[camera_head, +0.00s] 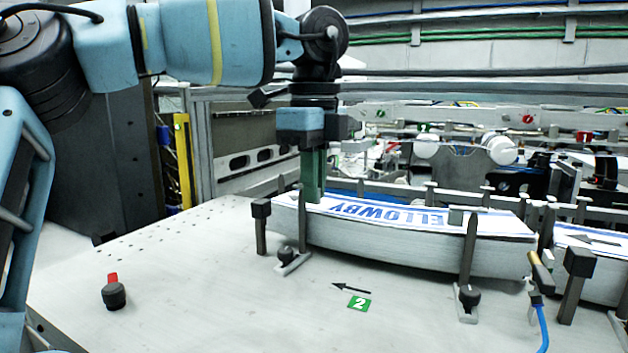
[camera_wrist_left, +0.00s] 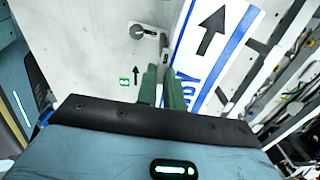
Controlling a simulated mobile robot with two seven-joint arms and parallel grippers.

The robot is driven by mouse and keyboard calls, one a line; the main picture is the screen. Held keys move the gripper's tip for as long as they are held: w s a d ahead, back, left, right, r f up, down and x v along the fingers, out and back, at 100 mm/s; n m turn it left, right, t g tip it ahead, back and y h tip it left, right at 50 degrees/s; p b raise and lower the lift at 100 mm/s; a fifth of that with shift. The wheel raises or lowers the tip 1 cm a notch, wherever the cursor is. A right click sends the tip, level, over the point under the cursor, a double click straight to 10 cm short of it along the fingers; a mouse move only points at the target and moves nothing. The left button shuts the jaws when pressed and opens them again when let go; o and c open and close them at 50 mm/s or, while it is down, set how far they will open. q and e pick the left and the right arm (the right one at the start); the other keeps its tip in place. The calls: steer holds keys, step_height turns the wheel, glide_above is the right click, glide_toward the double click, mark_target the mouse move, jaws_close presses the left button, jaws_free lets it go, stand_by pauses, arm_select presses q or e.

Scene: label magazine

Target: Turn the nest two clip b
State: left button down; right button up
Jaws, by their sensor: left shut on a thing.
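The stack of white labels with blue print (camera_head: 400,240) lies in nest two, behind the green "2" plate (camera_head: 359,304). A slim grey clip (camera_head: 300,240) with a black-knobbed foot stands at the stack's near left; a similar clip (camera_head: 468,250) stands at its near right. My left gripper (camera_head: 313,200) points down at the left clip and the stack's top edge. Its green fingers are shut on what seems to be the left clip's upper part; the fingers hide the grip itself. The fingers also show close together in the left wrist view (camera_wrist_left: 161,72). My right gripper is out of view.
Black-capped posts stand by the stack, one at its left (camera_head: 261,225) and one at right (camera_head: 574,285). A brass-tipped fitting with a blue hose (camera_head: 541,280) is at the right front. A black knob with a red tab (camera_head: 113,293) sits front left.

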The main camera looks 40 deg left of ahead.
arm_select(q)
steer(key=c, duration=1.5)
jaws_free()
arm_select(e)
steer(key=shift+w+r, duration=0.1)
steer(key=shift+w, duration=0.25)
arm_select(q)
step_height(320, 180, up, 6)
steer(key=shift+r, duration=0.2)
steer(key=shift+r+p, duration=0.4)
steer(key=shift+r, duration=0.35)
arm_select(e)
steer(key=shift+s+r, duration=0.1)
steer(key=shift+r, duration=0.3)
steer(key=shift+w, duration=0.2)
arm_select(q)
steer(key=shift+s+a, duration=0.1)
